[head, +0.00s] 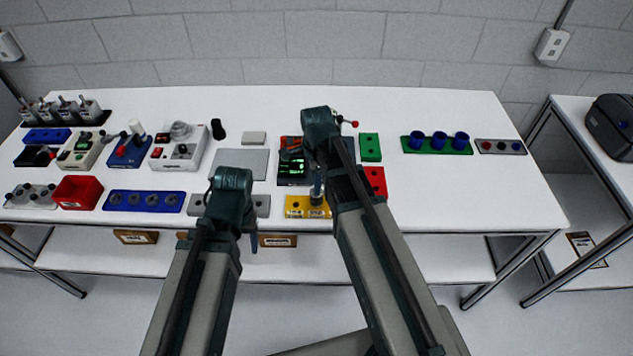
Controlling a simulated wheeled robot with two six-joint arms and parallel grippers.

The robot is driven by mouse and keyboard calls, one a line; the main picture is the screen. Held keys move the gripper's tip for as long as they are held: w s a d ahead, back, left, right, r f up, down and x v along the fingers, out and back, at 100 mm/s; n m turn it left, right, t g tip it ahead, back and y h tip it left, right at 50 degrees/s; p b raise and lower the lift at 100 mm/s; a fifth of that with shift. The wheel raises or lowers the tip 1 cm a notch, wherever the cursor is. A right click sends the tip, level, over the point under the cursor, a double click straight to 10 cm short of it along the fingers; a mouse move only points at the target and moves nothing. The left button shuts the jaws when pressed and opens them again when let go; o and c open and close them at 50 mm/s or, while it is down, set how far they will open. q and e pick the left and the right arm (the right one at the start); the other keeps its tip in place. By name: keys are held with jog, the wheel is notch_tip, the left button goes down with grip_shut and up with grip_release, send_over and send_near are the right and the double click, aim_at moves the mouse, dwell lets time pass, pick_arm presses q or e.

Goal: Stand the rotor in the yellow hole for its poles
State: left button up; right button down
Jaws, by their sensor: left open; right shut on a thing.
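The yellow block (294,206) with dark holes lies at the table's front edge, near the middle. My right gripper (317,178) is over it, pointing down and shut on a small grey upright part that looks like the rotor (316,195). The rotor's lower end overlaps the yellow block; I cannot tell whether it is in a hole or just above one. The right arm hides part of the scene behind it. My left gripper (253,243) is open and appears empty, pointing down by the table's front edge, left of the yellow block.
A red block (376,181) and a green block (370,147) stand right of my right arm. A dark unit with a green display (291,168) is behind the yellow block. A grey plate (240,163) lies left of it. The table's right front is clear.

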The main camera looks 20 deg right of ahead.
jog(key=shift+f+b, duration=0.65)
jog(key=shift+f, duration=0.1)
jog(key=shift+c, duration=1)
grip_release()
jog(key=shift+r, duration=0.15)
notch_tip(320, 180, up, 6)
jog(key=p, duration=0.6)
jog(key=shift+r+p, duration=0.15)
jog(key=shift+p, duration=0.15)
